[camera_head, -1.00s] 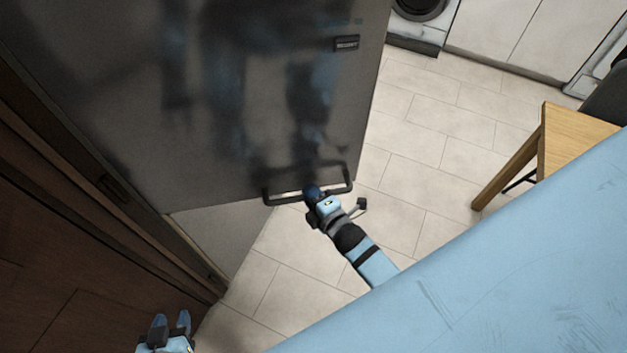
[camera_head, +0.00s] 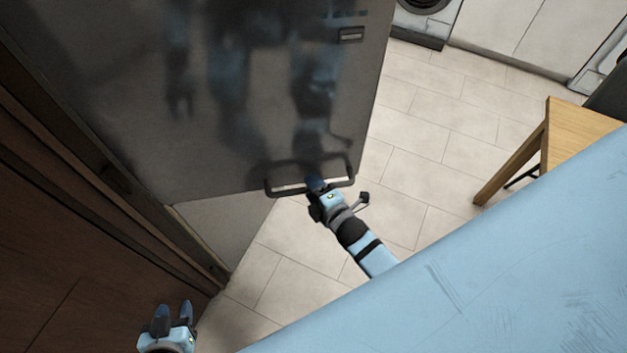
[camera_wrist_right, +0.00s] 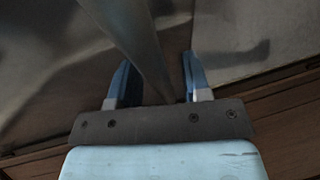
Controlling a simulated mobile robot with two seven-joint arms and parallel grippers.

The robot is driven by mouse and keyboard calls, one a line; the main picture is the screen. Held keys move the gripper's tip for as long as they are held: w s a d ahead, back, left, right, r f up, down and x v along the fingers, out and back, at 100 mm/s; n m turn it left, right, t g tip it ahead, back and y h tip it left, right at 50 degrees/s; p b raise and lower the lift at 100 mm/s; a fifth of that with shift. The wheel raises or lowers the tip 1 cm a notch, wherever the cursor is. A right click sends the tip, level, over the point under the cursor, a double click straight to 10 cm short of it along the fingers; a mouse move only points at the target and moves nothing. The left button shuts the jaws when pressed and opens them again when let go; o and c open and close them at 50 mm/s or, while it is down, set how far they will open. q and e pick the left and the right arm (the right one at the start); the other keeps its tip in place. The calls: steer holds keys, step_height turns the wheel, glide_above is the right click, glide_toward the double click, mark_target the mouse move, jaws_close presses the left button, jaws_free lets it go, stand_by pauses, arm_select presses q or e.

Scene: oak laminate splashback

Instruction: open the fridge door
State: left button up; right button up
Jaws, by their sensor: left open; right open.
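The dark grey, glossy fridge door (camera_head: 225,120) fills the upper left of the head view. Its dark bar handle (camera_head: 285,190) is at its lower edge, and the bar also shows in the right wrist view (camera_wrist_right: 145,50). My right gripper (camera_head: 313,182) is at the handle. In the right wrist view its two blue fingers (camera_wrist_right: 158,82) are apart, with the bar running between them, not clamped. My left gripper (camera_head: 173,312) is open and empty at the bottom left, away from the door. I cannot tell whether the door is ajar.
A brown wooden cabinet front (camera_head: 60,260) stands at the left, close to my left gripper. A wooden table (camera_head: 570,130) is at the right, and a washing machine (camera_head: 420,22) at the top. Tiled floor (camera_head: 425,150) is clear between them.

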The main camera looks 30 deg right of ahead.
steer(key=b+v, duration=0.1)
steer(key=v, duration=1.2)
steer(key=shift+s, duration=0.3)
steer(key=shift+r, duration=0.1)
